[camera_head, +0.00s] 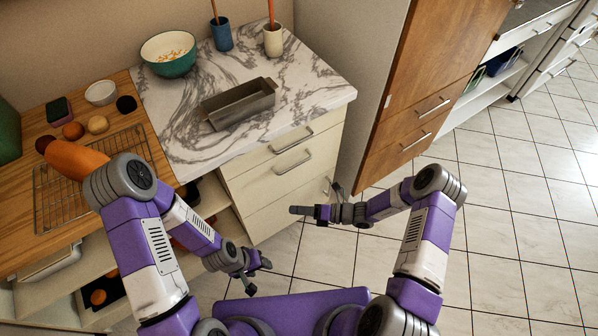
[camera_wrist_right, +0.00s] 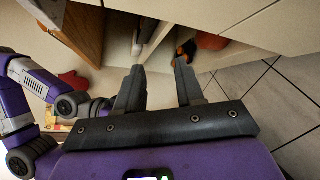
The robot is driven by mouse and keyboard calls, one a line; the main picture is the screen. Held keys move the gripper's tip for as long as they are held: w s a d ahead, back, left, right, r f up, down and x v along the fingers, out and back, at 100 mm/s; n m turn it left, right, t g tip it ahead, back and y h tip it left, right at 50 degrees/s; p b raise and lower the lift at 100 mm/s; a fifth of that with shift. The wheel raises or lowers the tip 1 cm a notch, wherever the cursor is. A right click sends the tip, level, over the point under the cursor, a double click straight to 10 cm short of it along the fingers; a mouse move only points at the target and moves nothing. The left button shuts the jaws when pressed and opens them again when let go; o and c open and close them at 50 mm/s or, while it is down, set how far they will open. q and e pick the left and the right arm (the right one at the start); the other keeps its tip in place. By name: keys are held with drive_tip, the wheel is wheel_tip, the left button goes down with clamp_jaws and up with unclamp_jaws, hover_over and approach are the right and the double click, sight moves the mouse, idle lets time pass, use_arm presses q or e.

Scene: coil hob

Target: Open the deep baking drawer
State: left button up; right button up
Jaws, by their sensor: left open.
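A cream drawer unit stands under the marble counter in the head view, its drawer fronts stacked. The upper drawer (camera_head: 262,157) and the drawer below it (camera_head: 268,183) have bar handles (camera_head: 291,141) (camera_head: 294,163). The lower, taller front (camera_head: 275,214) is partly hidden at its right by my right gripper. Which front is the deep baking drawer is not marked. My right gripper (camera_head: 312,199) is in front of the lower front's right side. In the wrist view its fingers (camera_wrist_right: 158,88) are apart, with nothing clearly held. My left gripper (camera_head: 262,277) is open and empty, lower left of the drawers.
A grey loaf tin (camera_head: 240,104), a green bowl (camera_head: 168,55) and two utensil pots (camera_head: 222,34) (camera_head: 273,40) stand on the marble counter (camera_head: 315,80). A wooden cabinet (camera_head: 420,85) is to the right. Open shelves are left of the drawers. Tiled floor (camera_head: 500,240) is clear at right.

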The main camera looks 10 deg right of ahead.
drive_tip(key=w+d+r+m+t+b, duration=0.1)
drive_tip(key=w+d+r+m+t, duration=0.2)
drive_tip(key=w+d+m+t, duration=0.5)
drive_tip(key=w+a+m+b, duration=0.1)
drive_tip(key=w+a, duration=0.5)
drive_tip(key=shift+a+r+t, duration=0.3)
drive_tip(key=shift+a+r, duration=0.1)
drive_tip(key=shift+r, duration=0.05)
clamp_jaws()
